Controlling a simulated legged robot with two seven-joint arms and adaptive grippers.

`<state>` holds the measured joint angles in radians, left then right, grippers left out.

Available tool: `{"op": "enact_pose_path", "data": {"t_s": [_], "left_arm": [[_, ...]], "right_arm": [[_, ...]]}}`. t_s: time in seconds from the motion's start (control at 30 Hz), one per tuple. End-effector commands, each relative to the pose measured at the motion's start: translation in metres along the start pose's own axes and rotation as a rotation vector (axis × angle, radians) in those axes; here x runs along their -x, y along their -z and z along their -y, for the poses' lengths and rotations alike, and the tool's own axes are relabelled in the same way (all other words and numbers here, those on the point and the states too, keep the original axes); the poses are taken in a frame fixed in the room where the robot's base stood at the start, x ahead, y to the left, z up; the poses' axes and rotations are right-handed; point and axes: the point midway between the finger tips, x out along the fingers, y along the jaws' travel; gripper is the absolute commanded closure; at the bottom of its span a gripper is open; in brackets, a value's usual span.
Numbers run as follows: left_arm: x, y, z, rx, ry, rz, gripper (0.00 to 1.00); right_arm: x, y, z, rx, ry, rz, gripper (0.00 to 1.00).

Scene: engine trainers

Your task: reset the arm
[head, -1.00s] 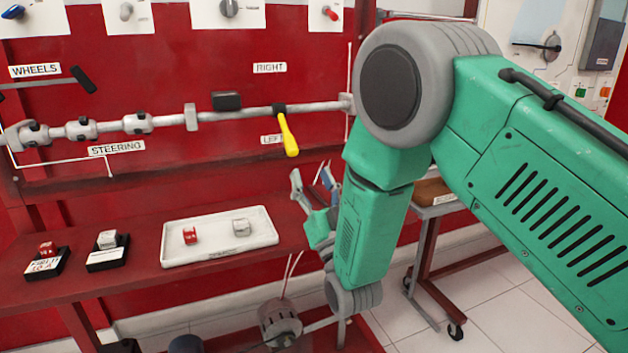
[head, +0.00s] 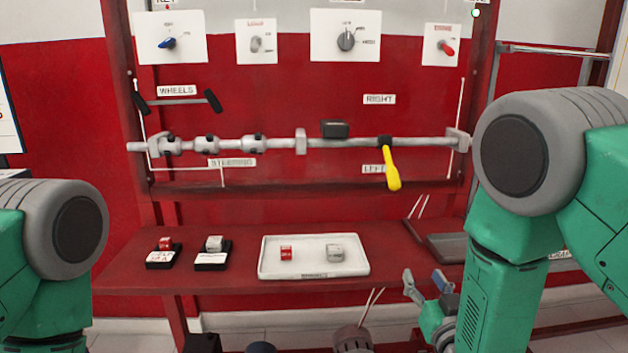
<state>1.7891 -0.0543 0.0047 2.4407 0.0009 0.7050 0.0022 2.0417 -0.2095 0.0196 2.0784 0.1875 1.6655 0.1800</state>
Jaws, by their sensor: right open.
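My right arm (head: 520,240) comes in from the right, green with a grey round joint. My right gripper (head: 428,283) is open and empty, low in front of the red shelf's right part, its fingers pointing up. My left arm (head: 50,250) shows only as a green and grey joint at the lower left; its gripper is out of view.
A red shelf (head: 120,275) bears a white tray (head: 365,268) with a red cube (head: 286,253) and a grey cube (head: 335,253). Two black stands hold cubes left of it. Above hang a steering bar (head: 350,142), a yellow-handled lever (head: 391,168) and switch panels.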

Motion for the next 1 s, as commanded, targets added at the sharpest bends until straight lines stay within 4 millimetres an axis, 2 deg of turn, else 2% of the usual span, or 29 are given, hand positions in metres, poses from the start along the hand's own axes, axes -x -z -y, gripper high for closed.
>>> {"op": "enact_pose_path", "data": {"t_s": [0.03,0.1,0.17,0.2,0.27,0.3,0.4,0.5,0.6,0.73,1.0], "left_arm": [[0.013,0.001,0.0,0.0,0.0,0.0,0.72],[0.021,0.001,0.0,0.0,0.0,0.0,0.72],[0.028,0.002,0.0,0.0,0.0,-0.001,0.72],[0.032,0.002,0.0,0.0,0.0,0.0,0.72],[0.039,0.002,0.0,0.0,0.0,0.0,0.72],[0.043,0.002,0.0,0.0,0.0,0.0,0.72],[0.052,0.003,0.0,0.0,0.0,0.0,0.72],[0.059,0.003,0.0,0.0,0.0,0.0,0.72],[0.062,0.003,0.0,0.0,0.0,0.0,0.72],[0.064,0.003,0.001,0.0,0.0,0.0,0.72],[0.064,0.003,0.001,0.0,0.0,0.0,0.72]], "right_arm": [[0.021,-0.027,-0.011,0.015,-0.023,0.153,0.56],[0.054,-0.067,-0.024,0.037,-0.045,0.361,0.56],[0.089,-0.097,-0.034,0.053,-0.059,0.534,0.56],[0.114,-0.114,-0.039,0.064,-0.066,0.646,0.56],[0.155,-0.135,-0.046,0.076,-0.073,0.81,0.56],[0.184,-0.146,-0.05,0.084,-0.076,0.917,0.56],[0.253,-0.163,-0.056,0.098,-0.075,1.16,0.56],[0.31,-0.167,-0.059,0.105,-0.067,1.353,0.56],[0.35,-0.165,-0.06,0.107,-0.059,1.486,0.56],[0.376,-0.163,-0.06,0.109,-0.05,1.569,0.56],[0.379,-0.163,-0.06,0.11,-0.049,1.582,0.56]]}}
